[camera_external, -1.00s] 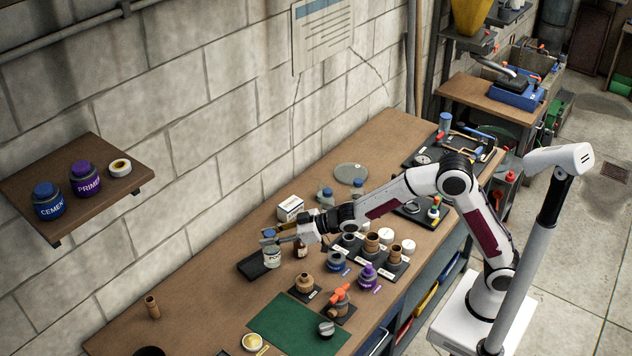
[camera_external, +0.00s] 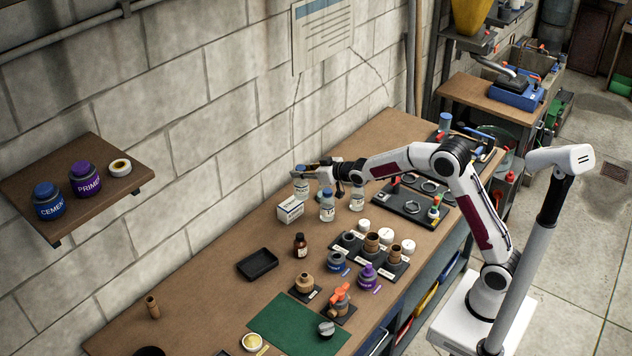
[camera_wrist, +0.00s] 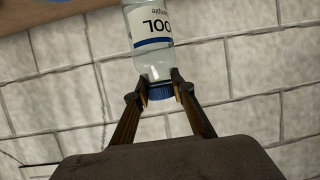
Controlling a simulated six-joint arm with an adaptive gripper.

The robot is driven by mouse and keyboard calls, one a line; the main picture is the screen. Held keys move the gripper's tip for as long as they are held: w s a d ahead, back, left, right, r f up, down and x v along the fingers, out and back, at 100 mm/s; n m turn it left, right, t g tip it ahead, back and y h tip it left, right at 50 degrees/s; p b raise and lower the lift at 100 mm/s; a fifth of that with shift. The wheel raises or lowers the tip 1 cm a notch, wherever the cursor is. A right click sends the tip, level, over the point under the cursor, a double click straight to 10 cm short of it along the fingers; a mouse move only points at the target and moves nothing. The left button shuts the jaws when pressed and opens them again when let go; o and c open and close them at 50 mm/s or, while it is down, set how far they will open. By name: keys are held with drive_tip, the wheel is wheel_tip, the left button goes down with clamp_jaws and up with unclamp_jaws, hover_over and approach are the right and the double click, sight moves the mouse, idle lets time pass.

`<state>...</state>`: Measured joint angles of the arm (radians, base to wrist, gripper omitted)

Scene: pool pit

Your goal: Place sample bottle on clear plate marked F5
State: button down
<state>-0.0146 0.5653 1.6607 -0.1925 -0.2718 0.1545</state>
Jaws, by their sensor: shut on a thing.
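My gripper (camera_external: 304,169) is shut on the blue cap of a clear sample bottle (camera_external: 301,188). The bottle hangs below the fingers, above the back of the bench near the wall. In the wrist view my gripper (camera_wrist: 160,90) grips the cap from both sides, and the bottle (camera_wrist: 150,35) shows a white label reading "OOL" and "sample". Two similar blue-capped bottles, one (camera_external: 327,207) and another (camera_external: 357,200), stand on the bench right of it. The clear plate is not visible now; my arm covers the spot where a clear disc showed earlier. No F5 mark is readable.
A white box (camera_external: 290,209) stands just below the held bottle. An empty black tray (camera_external: 258,264) and a brown bottle (camera_external: 300,246) are nearer the front. A black holder with rings (camera_external: 412,204) lies right. The wall (camera_external: 220,120) is close behind.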

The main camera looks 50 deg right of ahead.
drive_tip(key=s+d+m+h, duration=0.1)
drive_tip(key=d+m+h, duration=0.1)
drive_tip(key=d, duration=1.5)
drive_tip(key=s+d+m+g+h, duration=0.1)
drive_tip(key=d+m+h, duration=0.2)
drive_tip(key=d, duration=1.4)
drive_tip(key=shift+s+d+r+m+h, duration=0.3)
drive_tip(key=shift+r+h, duration=0.05)
drive_tip(key=shift+h, duration=0.35)
wheel_tip(320, 180, down, 6)
drive_tip(key=shift+f, duration=0.15)
drive_tip(key=shift+f, duration=2)
